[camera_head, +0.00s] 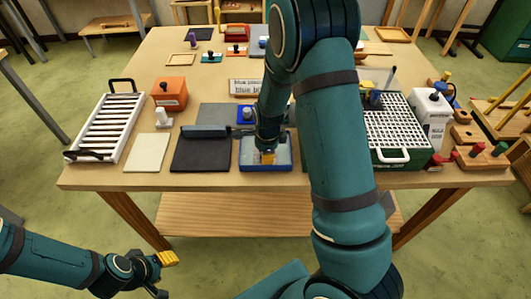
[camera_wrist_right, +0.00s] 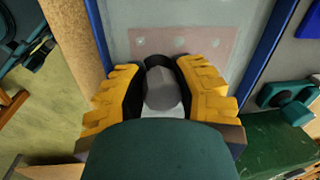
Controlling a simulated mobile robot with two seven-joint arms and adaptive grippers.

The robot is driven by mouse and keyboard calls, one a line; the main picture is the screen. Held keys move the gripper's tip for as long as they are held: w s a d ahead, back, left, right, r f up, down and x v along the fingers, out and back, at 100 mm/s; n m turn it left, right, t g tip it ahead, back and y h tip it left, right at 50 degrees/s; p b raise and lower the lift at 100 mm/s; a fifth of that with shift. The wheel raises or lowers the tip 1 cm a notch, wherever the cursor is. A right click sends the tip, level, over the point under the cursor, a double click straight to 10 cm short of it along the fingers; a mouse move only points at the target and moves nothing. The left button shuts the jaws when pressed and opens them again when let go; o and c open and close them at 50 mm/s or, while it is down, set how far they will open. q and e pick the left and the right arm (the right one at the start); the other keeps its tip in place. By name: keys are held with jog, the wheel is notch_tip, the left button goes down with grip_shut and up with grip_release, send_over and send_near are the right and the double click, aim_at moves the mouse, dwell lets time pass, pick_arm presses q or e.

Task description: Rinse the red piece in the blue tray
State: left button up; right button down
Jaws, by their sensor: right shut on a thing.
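The blue tray (camera_head: 282,166) stands at the front edge of the table, and its blue rim (camera_wrist_right: 262,50) also shows in the right wrist view. A flat pinkish-red piece (camera_wrist_right: 205,41) with pale spots shows inside the tray, over its grey floor. My right gripper (camera_head: 267,157) points down into the tray. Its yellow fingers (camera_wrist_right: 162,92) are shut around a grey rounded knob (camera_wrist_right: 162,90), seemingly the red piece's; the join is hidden. My left gripper (camera_head: 163,274) is open and empty, low in front of the table.
A black mat (camera_head: 201,155) and a pale tile (camera_head: 147,152) lie left of the tray. A white slotted rack (camera_head: 107,125) stands farther left. A green box with a white grid (camera_head: 393,130) stands to the right. Several knobbed pieces, such as an orange-red one (camera_head: 236,49), lie at the back.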

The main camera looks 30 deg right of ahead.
jog(key=shift+r+p, duration=1.85)
jog(key=shift+r, duration=0.45)
jog(key=shift+r+p, duration=1.35)
jog(key=shift+r, duration=0.2)
jog(key=c, duration=1.7)
grip_release()
jog(key=shift+f, duration=0.1)
